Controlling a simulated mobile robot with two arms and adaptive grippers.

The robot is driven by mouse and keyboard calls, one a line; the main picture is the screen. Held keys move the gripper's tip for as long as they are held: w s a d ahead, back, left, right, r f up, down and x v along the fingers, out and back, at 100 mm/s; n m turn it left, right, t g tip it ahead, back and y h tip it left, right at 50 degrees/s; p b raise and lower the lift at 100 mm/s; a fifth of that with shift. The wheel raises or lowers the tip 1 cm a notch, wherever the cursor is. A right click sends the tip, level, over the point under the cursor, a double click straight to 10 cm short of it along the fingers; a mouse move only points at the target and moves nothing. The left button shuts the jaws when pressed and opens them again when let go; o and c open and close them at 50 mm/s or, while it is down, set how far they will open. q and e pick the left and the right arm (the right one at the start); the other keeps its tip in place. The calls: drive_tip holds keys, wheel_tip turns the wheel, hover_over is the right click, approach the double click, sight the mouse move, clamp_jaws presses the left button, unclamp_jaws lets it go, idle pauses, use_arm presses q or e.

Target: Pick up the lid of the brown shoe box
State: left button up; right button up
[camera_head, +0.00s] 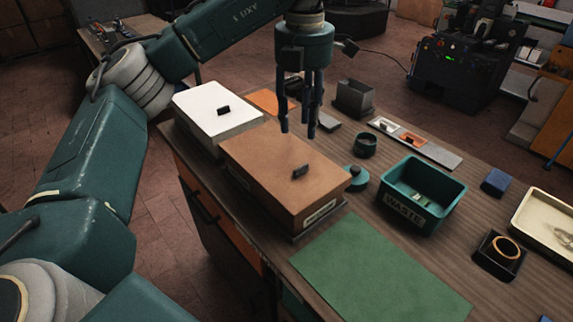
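The brown shoe box (270,205) sits on the wooden table with its lid (265,155) on top. A small dark handle (300,172) stands on the lid. A pale label is on the box's right-hand end. My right gripper is not in view.
A white box (200,104) with a dark handle stands close behind the brown box. A green waste bin (445,212), a teal round item (357,182) and a dark cup (365,145) stand to the right. A flat green mat (370,270) lies in front.

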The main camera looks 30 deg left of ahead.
sight(298, 162)
use_arm(q)
drive_tip(key=f, duration=0.2)
drive_tip(key=w+f, duration=0.1)
drive_tip(key=f, duration=0.1)
drive_tip(key=shift+w+f+b, duration=0.15)
drive_tip(key=shift+f+b, duration=0.1)
drive_tip(key=shift+b, duration=0.15)
drive_tip(key=shift+s+a+f+p, duration=0.1)
drive_tip(key=shift+s+f+p, duration=0.1)
drive_tip(key=shift+f, duration=0.3)
drive_tip(key=shift+s+f+p, duration=0.1)
drive_tip(key=shift+f+p, duration=0.05)
drive_tip(key=shift+f, duration=0.35)
drive_tip(key=f, duration=0.1)
drive_tip(key=f+p, duration=0.1)
drive_tip(key=f, duration=0.2)
drive_tip(key=shift+s+f+p, duration=0.1)
drive_tip(key=shift+s+p, duration=0.15)
drive_tip(key=shift+p, duration=0.15)
drive_tip(key=shift+f, duration=0.65)
drive_tip(key=c, duration=1)
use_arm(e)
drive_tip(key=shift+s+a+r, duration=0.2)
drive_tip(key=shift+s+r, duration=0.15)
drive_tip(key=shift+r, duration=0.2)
